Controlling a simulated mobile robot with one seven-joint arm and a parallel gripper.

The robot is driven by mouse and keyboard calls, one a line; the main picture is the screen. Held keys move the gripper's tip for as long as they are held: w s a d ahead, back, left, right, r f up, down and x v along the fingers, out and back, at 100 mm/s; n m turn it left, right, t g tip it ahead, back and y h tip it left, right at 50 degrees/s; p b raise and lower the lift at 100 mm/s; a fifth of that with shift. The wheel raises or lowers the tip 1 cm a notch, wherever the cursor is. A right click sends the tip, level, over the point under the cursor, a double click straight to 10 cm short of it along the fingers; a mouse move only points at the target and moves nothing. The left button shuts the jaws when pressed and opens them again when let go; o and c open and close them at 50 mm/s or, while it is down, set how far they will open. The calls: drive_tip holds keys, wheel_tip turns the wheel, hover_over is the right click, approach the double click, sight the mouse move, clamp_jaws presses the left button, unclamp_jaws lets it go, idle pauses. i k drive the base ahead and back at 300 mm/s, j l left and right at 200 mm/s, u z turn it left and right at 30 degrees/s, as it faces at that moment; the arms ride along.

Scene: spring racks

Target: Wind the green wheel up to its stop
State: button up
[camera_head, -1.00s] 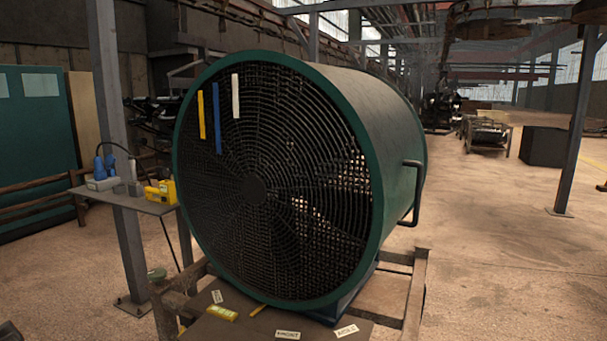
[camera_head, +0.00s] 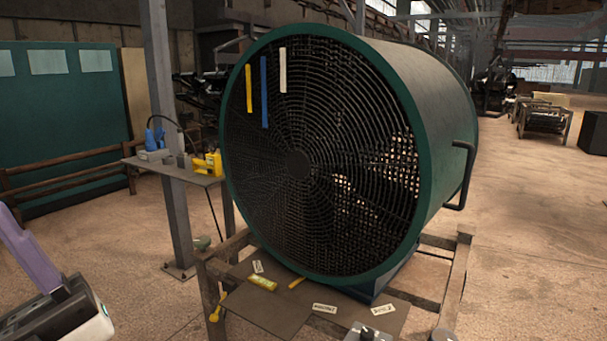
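I see no wheel that I can tell for sure as the green wheel. The large round fan (camera_head: 318,165) has a dark green housing and a dark wire grille. A grey and white block with a purple bar (camera_head: 50,295) is cut off at the lower left; I cannot tell what it is. A grey box with a black knob (camera_head: 368,332) is cut off at the bottom edge. My gripper is not in view.
The fan stands on a wooden frame (camera_head: 455,275) with white labels and yellow pieces on its front board. A small table (camera_head: 200,180) with blue and yellow tools stands by a grey post (camera_head: 165,130). Open floor (camera_head: 530,240) lies to the right.

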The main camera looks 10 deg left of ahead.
sight(202, 243)
drive_tip(key=i+j+u, duration=0.35)
drive_tip(key=i, duration=0.45)
drive_tip(key=i+l+u, duration=0.1)
drive_tip(key=i+u, duration=0.2)
drive_tip(key=i, duration=0.5)
